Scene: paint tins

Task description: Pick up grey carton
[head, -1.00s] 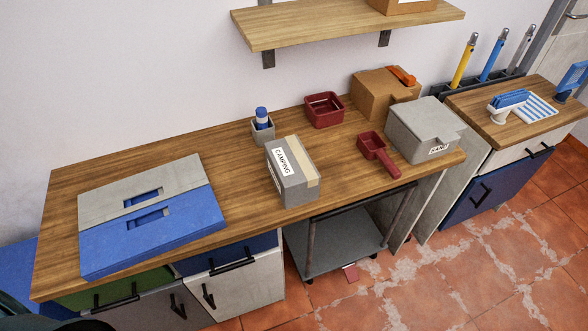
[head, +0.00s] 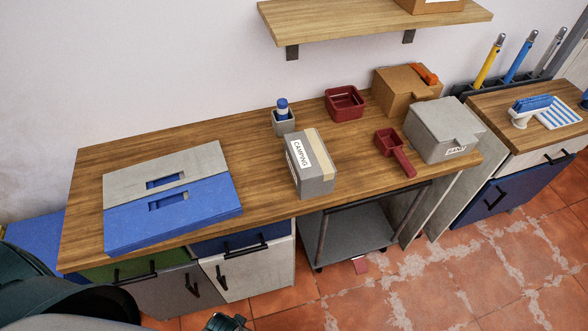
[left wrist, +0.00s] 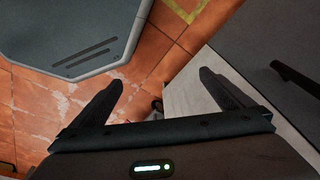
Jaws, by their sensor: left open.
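The grey carton (head: 317,178) stands upright on the wooden worktop (head: 225,145), near its front edge. It has a white label reading CAMPING and a tan strip along its top. Nothing is holding it. In the left wrist view my left gripper (left wrist: 165,92) is open and empty, its two dark fingers wide apart over the floor and a pale cabinet front. The carton does not show in that view. My right gripper is in neither view.
A blue-and-grey case (head: 190,210) lies left of the carton. Behind it stands a small grey pot (head: 284,125) with a blue-topped bottle. A red scoop (head: 390,146), red bin (head: 345,103), and lidded SAND box (head: 438,130) stand to the right. A shelf (head: 370,22) hangs above.

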